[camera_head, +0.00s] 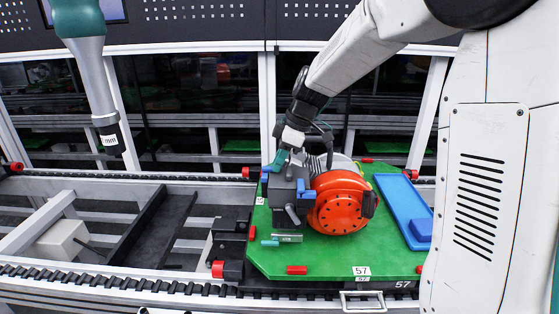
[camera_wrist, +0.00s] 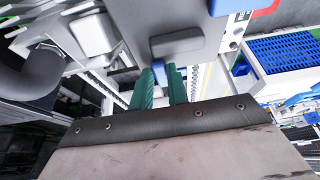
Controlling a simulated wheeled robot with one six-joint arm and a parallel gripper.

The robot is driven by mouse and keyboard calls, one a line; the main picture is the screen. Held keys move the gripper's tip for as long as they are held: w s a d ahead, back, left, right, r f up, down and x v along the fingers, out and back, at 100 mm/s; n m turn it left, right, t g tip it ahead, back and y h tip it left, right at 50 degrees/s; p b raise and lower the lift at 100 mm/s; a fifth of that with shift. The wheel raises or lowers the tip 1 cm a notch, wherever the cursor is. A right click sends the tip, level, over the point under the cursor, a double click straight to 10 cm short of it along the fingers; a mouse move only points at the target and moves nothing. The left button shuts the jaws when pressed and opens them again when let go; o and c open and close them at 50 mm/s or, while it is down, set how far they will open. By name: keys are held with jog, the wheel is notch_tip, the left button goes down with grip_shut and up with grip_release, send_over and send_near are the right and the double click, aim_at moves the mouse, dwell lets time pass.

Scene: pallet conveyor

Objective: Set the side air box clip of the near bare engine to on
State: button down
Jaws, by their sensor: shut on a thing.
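The near engine sits on a green pallet (camera_head: 330,258) marked 57, with a round orange-red housing (camera_head: 342,202) on its right and a dark grey air box (camera_head: 288,190) on its left. My gripper (camera_head: 277,163) reaches down from behind to the left side of the air box. In the wrist view, the teal fingers of my gripper (camera_wrist: 161,78) are shut on a small blue clip (camera_wrist: 158,67) at the edge of the grey box (camera_wrist: 175,45). Another blue clip (camera_head: 305,189) shows on the front of the box. The fingers partly hide the held clip.
A blue tray (camera_head: 405,205) lies on the pallet's right side. A small metal part with a teal end (camera_head: 282,239) lies in front of the engine. Red blocks sit along the pallet edge. The conveyor frame (camera_head: 150,210) to the left holds no pallet. A teal-and-grey tool (camera_head: 95,75) hangs at upper left.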

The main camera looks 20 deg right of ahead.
jog(key=c, duration=1.4)
grip_release()
jog(key=shift+o, duration=0.2)
jog(key=v, duration=0.8)
jog(key=shift+f, duration=0.1)
